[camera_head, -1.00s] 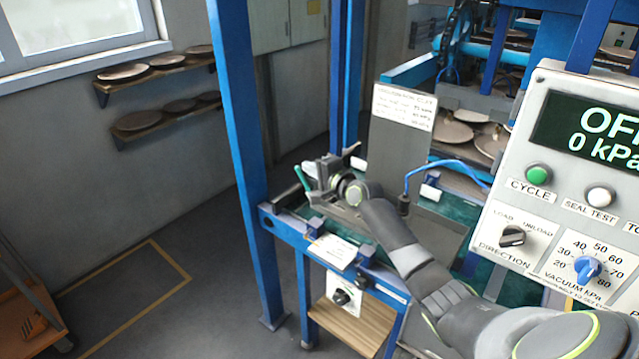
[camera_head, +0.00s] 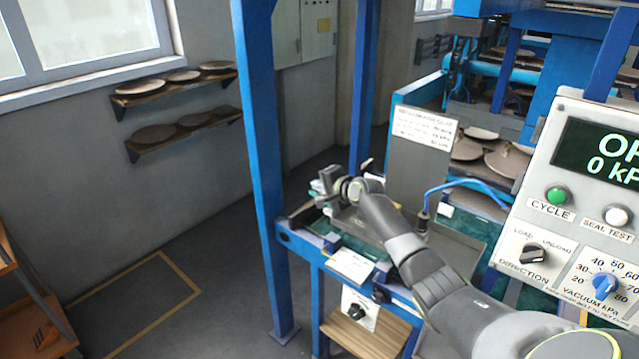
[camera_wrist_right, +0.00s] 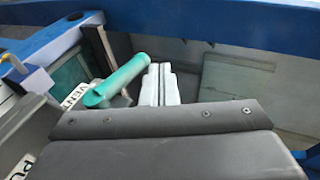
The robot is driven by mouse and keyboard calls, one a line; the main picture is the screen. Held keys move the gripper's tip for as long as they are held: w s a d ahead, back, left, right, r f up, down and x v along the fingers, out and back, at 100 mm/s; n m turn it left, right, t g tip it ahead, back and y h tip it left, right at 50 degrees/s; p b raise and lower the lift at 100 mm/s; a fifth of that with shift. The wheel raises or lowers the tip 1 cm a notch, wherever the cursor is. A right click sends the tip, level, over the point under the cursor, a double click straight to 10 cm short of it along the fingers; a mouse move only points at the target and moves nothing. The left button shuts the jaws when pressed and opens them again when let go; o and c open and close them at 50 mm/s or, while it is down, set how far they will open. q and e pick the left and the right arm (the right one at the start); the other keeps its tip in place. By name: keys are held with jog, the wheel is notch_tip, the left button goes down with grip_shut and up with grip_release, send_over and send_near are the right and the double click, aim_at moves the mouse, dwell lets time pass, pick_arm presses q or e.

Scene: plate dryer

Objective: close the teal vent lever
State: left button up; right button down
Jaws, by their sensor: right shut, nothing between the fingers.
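The teal vent lever (camera_wrist_right: 118,82) shows in the right wrist view as a slanted teal bar beside a plate lettered VENT (camera_wrist_right: 76,97). My right gripper (camera_wrist_right: 160,84) is shut and empty, its pale fingertips just right of the lever's upper end. I cannot tell whether they touch it. In the head view my right gripper (camera_head: 326,186) is over the left end of the blue-framed bench, and it hides most of the lever there. My left gripper is not in view.
A blue post (camera_head: 262,160) stands just left of my right gripper. A grey sign panel (camera_head: 418,160) and a blue hose (camera_head: 462,184) are to its right. The control panel (camera_head: 575,200) reads 0 kPa. Wall shelves (camera_head: 180,88) hold plates.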

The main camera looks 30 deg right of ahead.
jog(key=shift+w+a+f, duration=0.1)
jog(key=shift+w, duration=0.05)
dwell(0.7)
jog(key=shift+r+p, duration=0.85)
jog(key=shift+p, duration=0.25)
jog(key=shift+r, duration=0.1)
